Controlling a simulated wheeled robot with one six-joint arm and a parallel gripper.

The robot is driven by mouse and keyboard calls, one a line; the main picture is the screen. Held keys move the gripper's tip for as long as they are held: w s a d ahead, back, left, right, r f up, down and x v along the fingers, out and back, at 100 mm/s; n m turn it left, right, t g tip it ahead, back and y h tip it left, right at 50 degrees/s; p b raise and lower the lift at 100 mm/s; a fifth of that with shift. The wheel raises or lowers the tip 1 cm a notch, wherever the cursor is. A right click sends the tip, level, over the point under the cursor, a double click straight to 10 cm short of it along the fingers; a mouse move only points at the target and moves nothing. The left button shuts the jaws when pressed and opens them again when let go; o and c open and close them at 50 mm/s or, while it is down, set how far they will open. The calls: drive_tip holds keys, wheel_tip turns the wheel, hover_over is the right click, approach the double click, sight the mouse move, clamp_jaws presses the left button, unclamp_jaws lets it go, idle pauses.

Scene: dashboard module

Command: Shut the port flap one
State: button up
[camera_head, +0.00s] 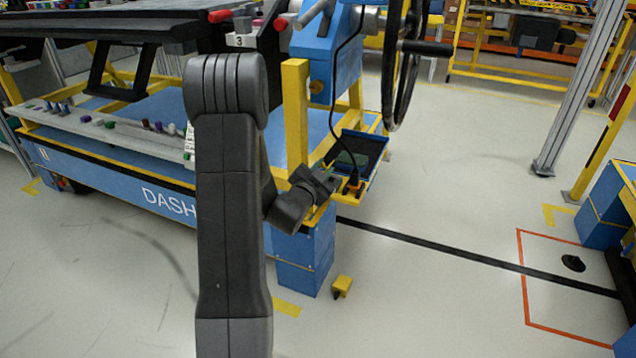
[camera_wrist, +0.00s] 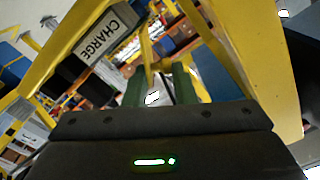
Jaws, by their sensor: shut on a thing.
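My gripper (camera_head: 326,181) is at the right end of the blue dashboard stand, beside the yellow upright and the open dark tray. In the wrist view, its two green fingers (camera_wrist: 156,86) reach forward inside a yellow frame. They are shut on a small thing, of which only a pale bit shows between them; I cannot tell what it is. A grey panel marked CHARGE (camera_wrist: 104,36) is ahead at upper left, apart from the fingers. I cannot make out port flap one with certainty in either view.
The yellow upright (camera_head: 296,115) stands close to my forearm. A black cable (camera_head: 333,100) hangs down to the dark tray (camera_head: 372,146). A black steering wheel (camera_head: 403,62) is above right. The yellow frame (camera_wrist: 265,60) surrounds my fingers closely. Floor to the right is mostly clear.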

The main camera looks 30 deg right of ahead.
drive_tip(key=m+b, duration=0.1)
drive_tip(key=f+m+b, duration=0.1)
drive_tip(key=b, duration=0.1)
drive_tip(key=shift+s+d+m, duration=0.35)
drive_tip(key=shift+s+m, duration=0.05)
drive_tip(key=shift+s+d+m+b, duration=0.2)
drive_tip(key=shift+m+b, duration=0.2)
drive_tip(key=shift+m, duration=0.5)
drive_tip(key=shift+s+d+f+m, duration=0.2)
drive_tip(key=shift+f+m, duration=0.05)
drive_tip(key=shift+m, duration=0.6)
drive_tip(key=shift+s+d+f+m, duration=0.15)
drive_tip(key=shift+s+f+m, duration=0.1)
drive_tip(key=shift+m, duration=0.6)
drive_tip(key=o, duration=0.9)
drive_tip(key=shift+f, duration=0.1)
